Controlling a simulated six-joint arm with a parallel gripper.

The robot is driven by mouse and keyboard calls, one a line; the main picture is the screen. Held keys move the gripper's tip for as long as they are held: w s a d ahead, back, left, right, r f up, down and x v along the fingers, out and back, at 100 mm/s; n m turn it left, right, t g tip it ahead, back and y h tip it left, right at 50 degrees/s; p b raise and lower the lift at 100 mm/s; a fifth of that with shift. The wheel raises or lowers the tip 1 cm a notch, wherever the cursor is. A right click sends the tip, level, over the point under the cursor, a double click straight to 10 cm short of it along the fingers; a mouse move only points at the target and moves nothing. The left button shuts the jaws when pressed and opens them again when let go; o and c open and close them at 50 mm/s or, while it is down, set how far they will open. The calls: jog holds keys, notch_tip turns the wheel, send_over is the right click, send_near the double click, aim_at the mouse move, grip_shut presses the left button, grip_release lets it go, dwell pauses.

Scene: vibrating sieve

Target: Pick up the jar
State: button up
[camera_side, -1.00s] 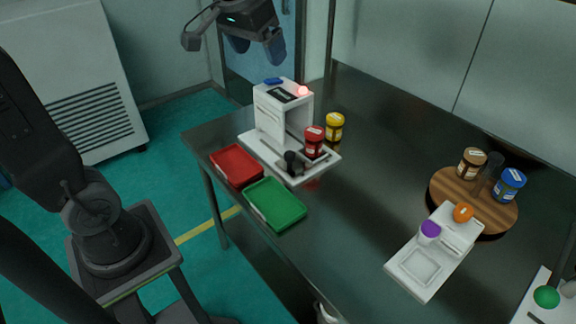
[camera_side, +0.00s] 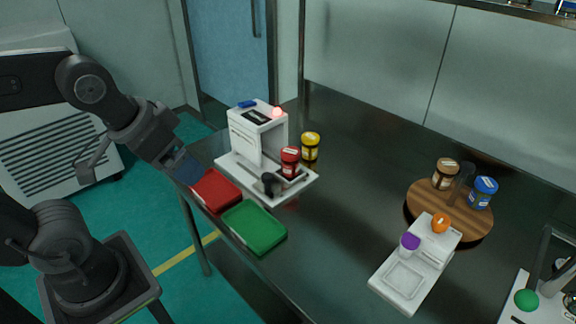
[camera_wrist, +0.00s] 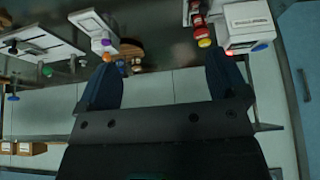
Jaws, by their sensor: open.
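Several jars are in view, and which one the task means is not clear. A red jar (camera_side: 290,160) stands on the white machine's base (camera_side: 308,183). A yellow jar (camera_side: 311,146) stands on the table behind it. A brown jar (camera_side: 445,174) and a blue jar (camera_side: 483,192) stand on a round wooden board (camera_side: 424,212) at the right. My gripper (camera_side: 186,168) is left of the machine, near the red tray, apart from every jar. In the wrist view my gripper (camera_wrist: 163,78) is open with nothing between its fingers.
The white machine (camera_side: 245,135) has a glowing red light. A red tray (camera_side: 215,190) and a green tray (camera_side: 254,226) lie in front. A white device (camera_side: 400,283) with a purple-topped container (camera_side: 409,244) and orange knob (camera_side: 440,223) is at the right. The table's middle is clear.

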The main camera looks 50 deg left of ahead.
jog(key=w+a+r+n, duration=0.2)
jog(key=w+r, duration=0.1)
jog(key=w, duration=0.5)
jog(key=n+g+y, duration=0.3)
jog(key=n+g, duration=0.1)
jog(key=n, duration=0.5)
send_over(290, 151)
jog(key=s+d, duration=0.2)
jog(key=d, duration=0.1)
notch_tip(290, 151, down, 16)
jog(key=x, duration=1.4)
jog(key=shift+w+d+f, duration=0.1)
jog(key=shift+w+f, duration=0.1)
jog(key=shift+c, duration=0.2)
jog(key=c, duration=1.1)
